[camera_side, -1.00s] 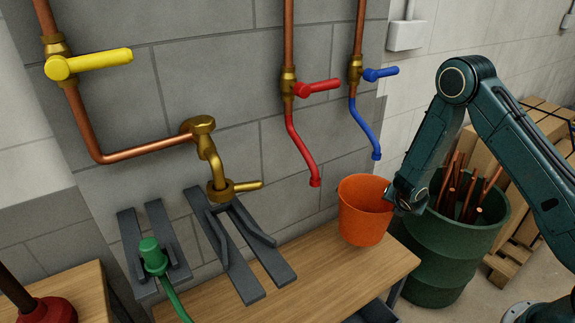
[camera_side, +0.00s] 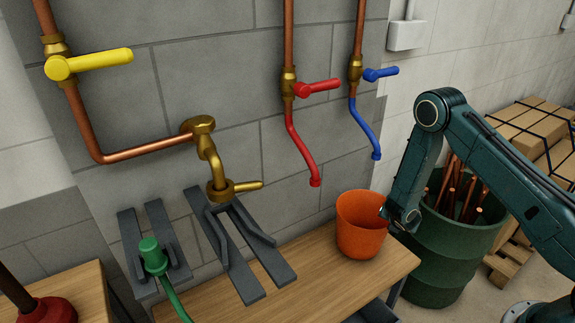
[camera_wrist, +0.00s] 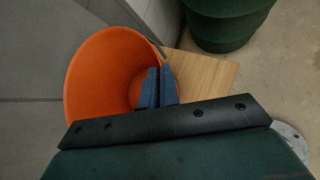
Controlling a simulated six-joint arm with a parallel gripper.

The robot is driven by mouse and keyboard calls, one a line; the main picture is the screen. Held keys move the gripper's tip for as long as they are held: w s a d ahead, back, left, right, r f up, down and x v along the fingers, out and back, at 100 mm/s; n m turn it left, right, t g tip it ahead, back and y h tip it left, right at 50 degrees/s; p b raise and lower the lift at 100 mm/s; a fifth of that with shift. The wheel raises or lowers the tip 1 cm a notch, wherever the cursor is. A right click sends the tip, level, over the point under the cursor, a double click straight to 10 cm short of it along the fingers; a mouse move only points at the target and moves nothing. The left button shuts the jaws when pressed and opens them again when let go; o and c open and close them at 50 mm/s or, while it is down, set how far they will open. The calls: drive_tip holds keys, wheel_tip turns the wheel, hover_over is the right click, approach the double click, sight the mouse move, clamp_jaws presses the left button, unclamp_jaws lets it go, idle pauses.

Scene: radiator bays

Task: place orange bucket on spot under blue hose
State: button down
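The orange bucket (camera_side: 361,228) is upright at the right end of the wooden bench. It stands at or very close to the bench top; I cannot tell whether its base touches. My gripper (camera_side: 388,213) is at its right side, with its fingers (camera_wrist: 158,88) close together on the bucket's rim in the wrist view. The bucket's open mouth (camera_wrist: 98,85) fills the left of that view. The blue hose (camera_side: 365,130) hangs from the wall, its end above the bucket in the side view. The spot under it is not visible.
The red hose (camera_side: 302,152) hangs left of the blue one. A green barrel (camera_side: 440,262) with copper pipes stands right of the bench (camera_side: 310,285). Grey brackets (camera_side: 235,250) and a green hose nozzle (camera_side: 151,252) are at the left.

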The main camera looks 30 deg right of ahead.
drive_tip(key=shift+f, duration=0.45)
drive_tip(key=c, duration=1.6)
unclamp_jaws()
drive_tip(key=shift+f, duration=0.1)
drive_tip(key=shift+c, duration=0.2)
drive_tip(key=shift+r, duration=0.25)
drive_tip(key=v, duration=1.2)
